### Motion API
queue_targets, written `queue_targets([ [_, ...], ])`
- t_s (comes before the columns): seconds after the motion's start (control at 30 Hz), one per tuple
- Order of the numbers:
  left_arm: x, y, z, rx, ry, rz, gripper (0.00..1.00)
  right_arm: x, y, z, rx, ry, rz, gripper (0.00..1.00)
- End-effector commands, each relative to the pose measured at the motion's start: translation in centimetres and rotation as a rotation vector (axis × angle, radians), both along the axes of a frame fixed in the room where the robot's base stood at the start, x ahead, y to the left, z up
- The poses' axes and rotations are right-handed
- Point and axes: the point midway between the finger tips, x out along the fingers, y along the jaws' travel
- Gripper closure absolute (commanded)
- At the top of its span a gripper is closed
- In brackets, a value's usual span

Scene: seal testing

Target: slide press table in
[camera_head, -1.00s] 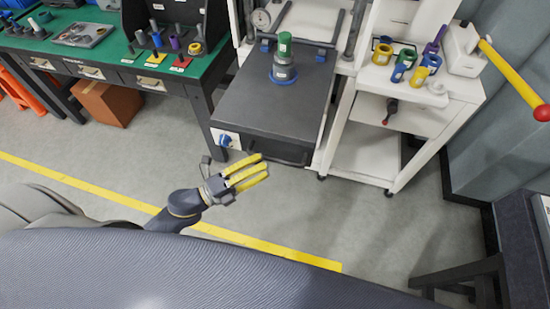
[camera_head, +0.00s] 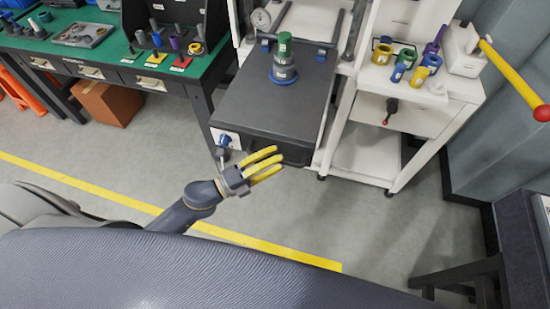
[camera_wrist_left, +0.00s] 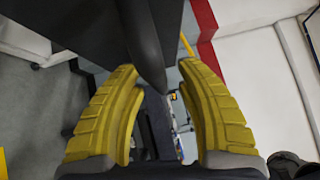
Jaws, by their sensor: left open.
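The press table (camera_head: 262,112) is a dark grey slab pulled out toward me from the white press frame, with a dark handle along its front edge. A grey stepped part with a green top (camera_head: 284,58) stands upright on it, over a blue ring. My left gripper (camera_head: 281,161), with yellow fingers, is open at the table's front edge, by the handle. In the left wrist view a dark bar, seemingly the handle (camera_wrist_left: 146,40), runs between the two spread fingertips (camera_wrist_left: 158,70). I cannot tell whether they touch it. My right gripper is not in view.
A white side stand (camera_head: 420,115) with several coloured rings and plugs is to the right. A green-topped workbench (camera_head: 110,62) stands left, with a cardboard box (camera_head: 108,103) under it. A yellow lever with a red knob (camera_head: 515,80) sticks out at far right. The floor in front is clear.

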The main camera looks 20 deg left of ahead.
Motion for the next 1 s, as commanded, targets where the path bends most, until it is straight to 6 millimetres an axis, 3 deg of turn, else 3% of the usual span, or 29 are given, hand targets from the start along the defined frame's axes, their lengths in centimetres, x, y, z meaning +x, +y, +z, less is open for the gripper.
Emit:
queue_targets([
  [0.07, -0.01, 0.01, -0.01, 0.0, 0.0, 0.0, 0.62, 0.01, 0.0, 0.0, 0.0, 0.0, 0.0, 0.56],
  [0.4, -0.02, 0.01, -0.01, 0.0, 0.0, 0.0, 1.0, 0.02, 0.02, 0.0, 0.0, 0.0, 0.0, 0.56],
  [1.0, 0.63, 0.44, 0.06, 0.002, -0.002, 0.01, 1.0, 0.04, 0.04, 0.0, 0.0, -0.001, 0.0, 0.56],
])
